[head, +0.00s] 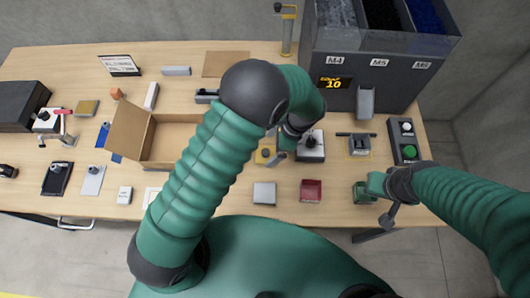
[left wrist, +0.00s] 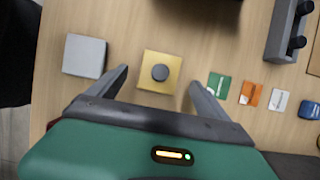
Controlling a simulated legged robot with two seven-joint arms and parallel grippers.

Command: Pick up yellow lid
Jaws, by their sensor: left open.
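The yellow lid (left wrist: 149,87) is a flat square with a dark round knob on top, lying on the wooden table. In the head view, the yellow lid (head: 262,157) is partly hidden by my left gripper (head: 275,153). In the left wrist view, my left gripper (left wrist: 159,78) is open, with one finger on each side of the lid. The fingers look apart from it, and nothing is held. My right gripper (head: 386,203) is at the table's front right, away from the lid; its jaws are not clear.
A grey square block (head: 264,193) and a red bin (head: 311,190) lie near the front edge. An open cardboard box (head: 165,147) stands left of my left arm. A large grey feeder (head: 345,80) stands at the back right. Small coloured pieces, including a green one (left wrist: 216,85), lie near the lid.

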